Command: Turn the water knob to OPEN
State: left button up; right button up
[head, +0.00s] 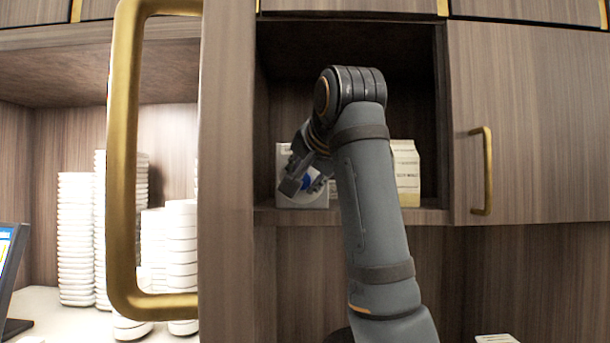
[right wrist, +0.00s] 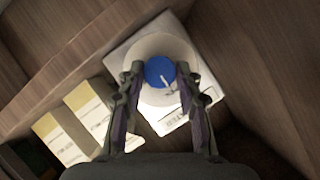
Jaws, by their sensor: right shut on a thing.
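A blue round water knob (right wrist: 160,71) with a pale pointer mark sits on a round white disc (right wrist: 180,48) on the face of a white box (right wrist: 121,50). The pointer mark runs towards the lower right in the right wrist view. My right gripper (right wrist: 159,74) is shut on the knob, one finger at each side. In the head view my right gripper (head: 304,182) is at the white box (head: 298,201) inside an open shelf and partly hides the knob (head: 308,183). No OPEN marking is readable. My left gripper is not in view.
Pale cartons (head: 405,172) stand on the shelf to the right of the box. A closed cabinet door with a brass handle (head: 487,170) is farther right. A large brass handle (head: 122,150) is close on the left. Stacked white dishes (head: 76,240) stand behind it.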

jog(key=shift+f+n, duration=0.1)
jog(key=shift+n, duration=0.2)
dwell(0.4)
jog(key=o, duration=1.1)
jog(key=shift+o, duration=0.2)
jog(key=v, duration=0.7)
jog(key=shift+s+r, duration=0.2)
jog(key=shift+r, duration=0.05)
jog(key=shift+a, duration=0.1)
